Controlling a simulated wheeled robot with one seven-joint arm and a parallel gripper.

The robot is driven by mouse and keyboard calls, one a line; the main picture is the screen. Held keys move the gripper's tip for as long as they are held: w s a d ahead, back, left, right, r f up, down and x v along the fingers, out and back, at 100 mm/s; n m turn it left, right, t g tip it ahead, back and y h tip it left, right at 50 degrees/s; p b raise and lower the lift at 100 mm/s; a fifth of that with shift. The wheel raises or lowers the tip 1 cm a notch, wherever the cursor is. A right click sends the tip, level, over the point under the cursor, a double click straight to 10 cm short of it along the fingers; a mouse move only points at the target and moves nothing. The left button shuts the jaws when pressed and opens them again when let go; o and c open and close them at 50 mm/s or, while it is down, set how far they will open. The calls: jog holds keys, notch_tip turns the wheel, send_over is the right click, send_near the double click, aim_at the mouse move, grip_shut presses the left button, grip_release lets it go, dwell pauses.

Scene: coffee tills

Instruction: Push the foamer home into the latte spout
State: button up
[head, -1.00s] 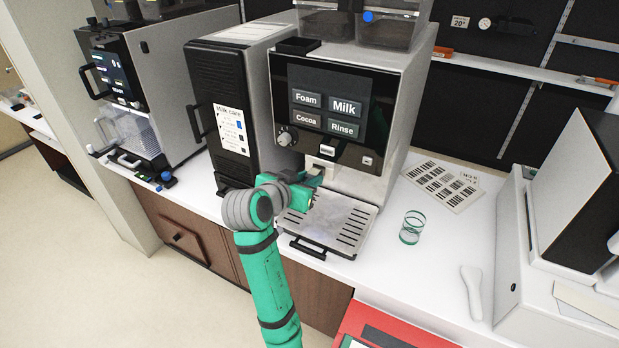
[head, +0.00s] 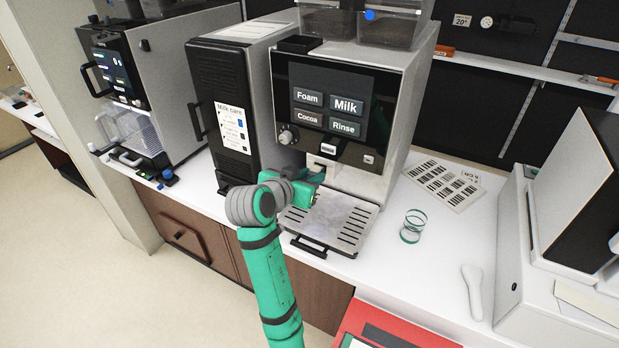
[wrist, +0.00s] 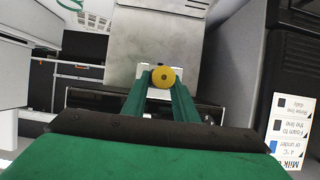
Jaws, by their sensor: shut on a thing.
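The foamer (wrist: 163,77) shows in the wrist view as a yellow round end with a dark centre, between my gripper's green fingertips (wrist: 162,88). My gripper is shut on it. A pale block, which looks like the latte spout (wrist: 146,72), lies right behind it; how far the foamer sits in the spout is hidden. In the head view my gripper (head: 311,181) is under the front of the coffee machine (head: 345,110), above the drip tray's left rear. The foamer cannot be made out there.
The slotted drip tray (head: 328,218) is empty. A green-rimmed glass (head: 412,226) stands to its right, with barcode sheets (head: 441,184) behind. A black milk cooler (head: 222,115) stands close on the left of the machine.

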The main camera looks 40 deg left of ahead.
jog(key=shift+w+a, duration=0.2)
jog(key=shift+w, duration=0.7)
jog(key=shift+s, duration=0.15)
jog(key=shift+s+d, duration=0.15)
jog(key=shift+s, duration=0.35)
jog(key=shift+s+d, duration=0.15)
jog(key=shift+s, duration=0.35)
jog(key=shift+w+a+r, duration=0.1)
jog(key=shift+w+a, duration=0.05)
jog(key=shift+w, duration=0.45)
jog(key=shift+w+a, duration=0.1)
jog(key=shift+w, duration=0.5)
dwell(0.4)
jog(key=shift+s, duration=0.5)
jog(key=shift+s+d, duration=0.25)
jog(key=shift+s, duration=0.45)
dwell(0.6)
